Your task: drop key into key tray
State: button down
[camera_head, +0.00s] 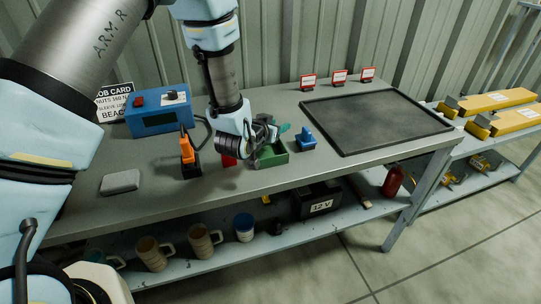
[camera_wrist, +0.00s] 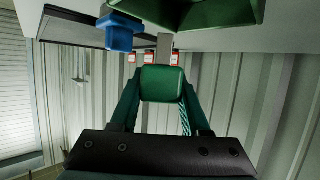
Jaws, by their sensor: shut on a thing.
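My gripper (camera_head: 272,131) is over the bench, just above the green key tray (camera_head: 272,157). In the wrist view its teal fingers (camera_wrist: 162,88) are shut on the key (camera_wrist: 162,82), which has a green block-like head and a grey shaft pointing toward the bench. The tray also shows at the top of the wrist view (camera_wrist: 205,12), cut off by the frame edge. The key looks apart from the tray. In the head view my gripper hides most of the key and part of the tray.
A blue block-like object (camera_head: 306,140) stands right of the tray. A red item (camera_head: 229,160) and an orange-and-black tool (camera_head: 188,158) stand left. A blue box (camera_head: 158,113) is behind. A dark mat (camera_head: 375,120) lies right, with small red-and-white signs (camera_head: 339,77) behind it.

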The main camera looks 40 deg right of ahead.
jog(key=shift+c, duration=1.5)
grip_release()
jog(key=b+v, duration=0.4)
jog(key=v, duration=0.7)
